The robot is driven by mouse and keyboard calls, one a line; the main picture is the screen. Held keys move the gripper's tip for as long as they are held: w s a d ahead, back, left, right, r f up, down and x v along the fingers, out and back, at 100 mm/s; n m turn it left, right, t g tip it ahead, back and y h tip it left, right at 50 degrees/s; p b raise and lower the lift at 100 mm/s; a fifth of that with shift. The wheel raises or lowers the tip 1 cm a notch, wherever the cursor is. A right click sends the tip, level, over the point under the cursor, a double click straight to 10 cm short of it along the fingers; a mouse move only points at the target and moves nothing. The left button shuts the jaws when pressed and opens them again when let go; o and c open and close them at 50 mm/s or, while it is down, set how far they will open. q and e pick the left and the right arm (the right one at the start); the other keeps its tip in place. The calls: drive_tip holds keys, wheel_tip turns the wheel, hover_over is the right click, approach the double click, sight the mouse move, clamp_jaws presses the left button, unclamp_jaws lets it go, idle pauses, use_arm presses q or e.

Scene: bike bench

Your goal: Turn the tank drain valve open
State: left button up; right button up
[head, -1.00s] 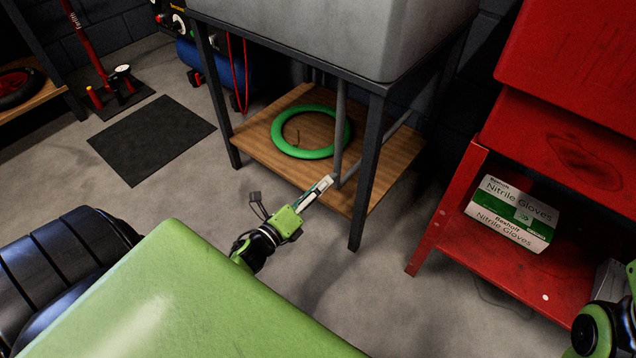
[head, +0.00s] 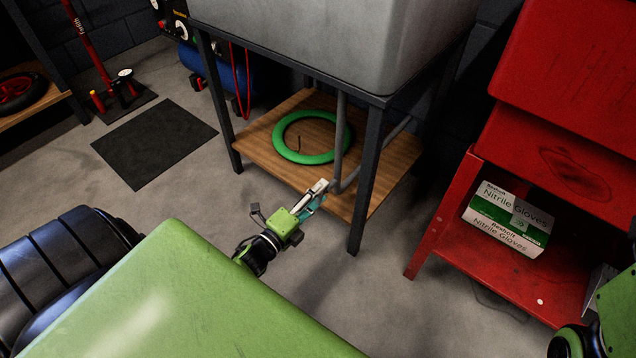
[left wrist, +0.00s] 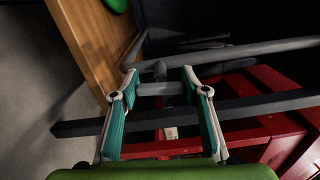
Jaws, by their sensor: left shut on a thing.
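The tank (head: 330,35) is a grey tub on a dark metal frame. Grey drain pipes (head: 341,130) run down below it. My left gripper (head: 318,190) is at the lower pipe end, under the tank and near the front edge of the wooden shelf. In the left wrist view, its two white and teal fingers are shut on a short grey bar (left wrist: 160,88), which looks like the drain valve handle. The bar lies crosswise between the fingertips, just in front of a pipe end (left wrist: 160,70). The valve body is mostly hidden in the head view. My right gripper is out of view.
A frame leg (head: 366,180) stands close to the right of my left gripper. A green ring (head: 283,152) lies on the wooden shelf (head: 255,150). A red cabinet (head: 455,200) with a glove box (head: 508,218) stands at the right. Floor in front is clear.

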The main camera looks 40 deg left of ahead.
use_arm(q)
drive_tip(key=o, duration=1.1)
drive_tip(key=s, duration=0.8)
drive_tip(key=s+a, duration=0.1)
drive_tip(key=s, duration=0.3)
